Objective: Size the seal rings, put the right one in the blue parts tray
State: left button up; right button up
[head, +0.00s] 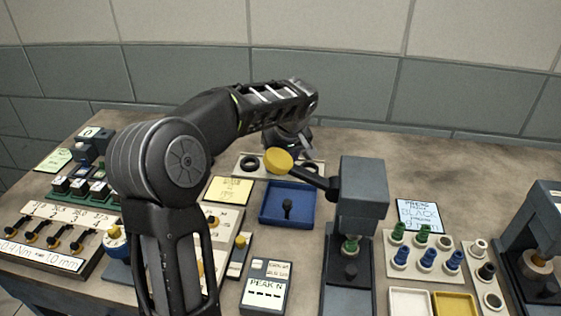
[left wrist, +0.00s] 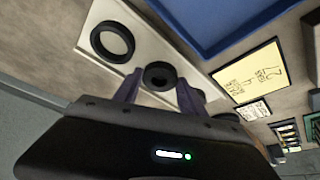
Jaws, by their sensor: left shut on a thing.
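Black seal rings of different sizes sit along a pale strip (left wrist: 140,30). In the left wrist view a large ring (left wrist: 112,41) is at the upper left, and a smaller thick ring (left wrist: 160,74) is between my left gripper's fingers (left wrist: 158,92). The left gripper is shut on that smaller ring, at or just above the strip; I cannot tell which. More rings are partly hidden behind the fingers. In the head view one ring (head: 250,163) shows left of the yellow knob; my left gripper (head: 297,143) is beyond it. My right gripper is out of view.
A grey press (head: 362,195) with a yellow-knobbed lever (head: 279,160) stands right of the tray, its lever reaching over the tray's back edge. A yellow note card (head: 229,190) lies left of it. A rack of green and blue pieces (head: 420,262) is at right.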

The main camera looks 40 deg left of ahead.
pick_arm(q)
jog(key=o, duration=1.5)
jog(key=shift+o, duration=0.8)
jog(key=shift+o, duration=1.4)
jog(key=shift+r, duration=0.1)
notch_tip(320, 180, up, 7)
jog(key=p, duration=0.5)
jog(key=shift+r, duration=0.2)
jog(key=shift+w, duration=0.1)
